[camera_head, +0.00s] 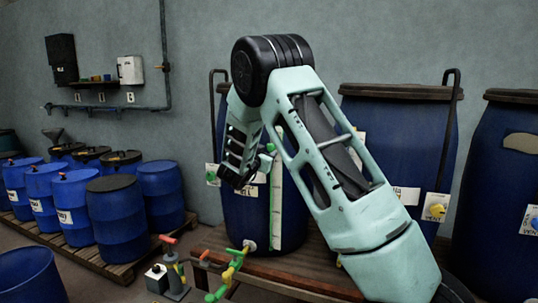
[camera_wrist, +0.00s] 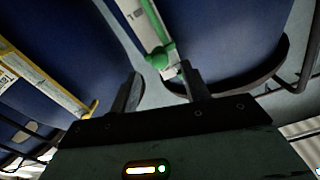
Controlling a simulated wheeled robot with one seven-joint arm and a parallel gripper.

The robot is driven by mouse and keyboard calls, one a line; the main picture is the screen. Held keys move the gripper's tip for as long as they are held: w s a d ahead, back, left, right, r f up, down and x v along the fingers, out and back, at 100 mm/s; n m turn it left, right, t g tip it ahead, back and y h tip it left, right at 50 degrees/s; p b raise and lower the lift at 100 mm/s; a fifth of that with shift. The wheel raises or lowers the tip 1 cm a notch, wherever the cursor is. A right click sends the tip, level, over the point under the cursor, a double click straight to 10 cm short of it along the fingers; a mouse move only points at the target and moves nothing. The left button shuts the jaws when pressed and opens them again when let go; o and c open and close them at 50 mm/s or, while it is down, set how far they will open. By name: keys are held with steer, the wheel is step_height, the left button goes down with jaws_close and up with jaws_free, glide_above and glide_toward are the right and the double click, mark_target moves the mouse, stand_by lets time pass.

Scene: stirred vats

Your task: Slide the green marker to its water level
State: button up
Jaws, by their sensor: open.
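The green marker (camera_head: 269,149) sits high on a pale upright level strip (camera_head: 277,205) on the front of a blue vat (camera_head: 243,222). The marker also shows in the wrist view (camera_wrist: 160,57), on the strip just beyond my fingertips. My gripper (camera_head: 262,164) is open and faces the vat, beside the marker. In the wrist view its fingers (camera_wrist: 160,80) stand apart, with the right fingertip overlapping the marker's edge. I cannot tell whether they touch. I cannot make out the water level in the strip. My arm hides part of the vat.
Green and yellow piping with valves (camera_head: 228,272) stands low before the vat. Blue drums (camera_head: 118,213) stand on a pallet at left. A wooden bench edge (camera_head: 290,280) runs below the vat.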

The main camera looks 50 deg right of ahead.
steer(key=b+v, duration=0.3)
steer(key=v, duration=0.9)
